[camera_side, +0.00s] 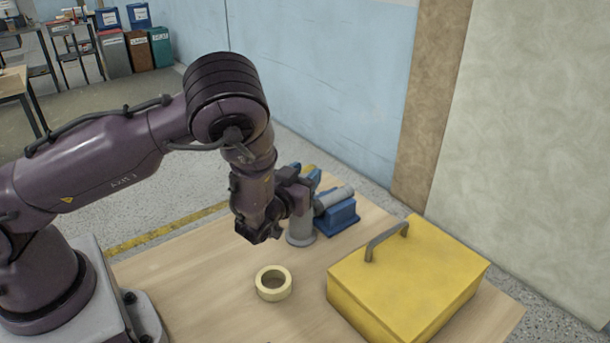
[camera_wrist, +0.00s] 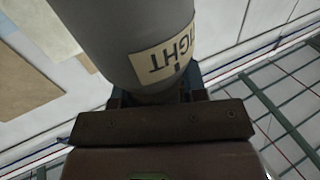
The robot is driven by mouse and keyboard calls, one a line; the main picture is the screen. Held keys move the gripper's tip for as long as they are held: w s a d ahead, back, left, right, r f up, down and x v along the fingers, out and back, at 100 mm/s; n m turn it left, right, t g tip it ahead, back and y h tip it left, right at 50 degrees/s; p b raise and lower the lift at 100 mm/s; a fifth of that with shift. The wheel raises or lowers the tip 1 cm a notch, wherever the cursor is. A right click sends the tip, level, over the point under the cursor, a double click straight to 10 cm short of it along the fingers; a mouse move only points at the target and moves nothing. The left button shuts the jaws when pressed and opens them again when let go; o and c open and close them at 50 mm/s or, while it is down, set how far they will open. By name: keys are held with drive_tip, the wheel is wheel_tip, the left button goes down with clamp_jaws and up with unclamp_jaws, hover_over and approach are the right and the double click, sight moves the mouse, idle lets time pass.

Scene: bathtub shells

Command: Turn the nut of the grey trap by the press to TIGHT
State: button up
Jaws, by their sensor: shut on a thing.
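The grey trap (camera_side: 301,232) stands on the wooden table beside the blue press, with a grey pipe reaching to the right. My gripper (camera_side: 303,194) is at the upper part of the trap, shut on its nut, which the jaws mostly hide. In the wrist view the grey body of the trap (camera_wrist: 120,30) fills the upper middle. A cream label (camera_wrist: 163,62) on it reads TIGHT, upside down and cut by the edge of the body. My gripper (camera_wrist: 155,95) is below it there, with dark fingertips on both sides. I cannot tell where the nut's own mark points.
The blue press (camera_side: 338,217) is right behind the trap. A yellow toolbox (camera_side: 410,285) with a grey handle takes up the table's right side. A cream tape roll (camera_side: 273,283) lies in front of the trap. The table (camera_side: 195,285) is clear left of the roll.

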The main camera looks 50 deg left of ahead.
drive_tip(key=shift+s+a+n+g+y, duration=0.1)
drive_tip(key=shift+a+n+g+y, duration=0.05)
drive_tip(key=shift+n+g+y, duration=1.25)
drive_tip(key=shift+s+a+n+g+y, duration=0.1)
drive_tip(key=shift+n+g+y, duration=0.9)
drive_tip(key=shift+y, duration=0.8)
drive_tip(key=o, duration=0.9)
drive_tip(key=shift+n, duration=0.3)
drive_tip(key=shift+o, duration=0.2)
drive_tip(key=v, duration=1.3)
drive_tip(key=shift+w+f, duration=0.1)
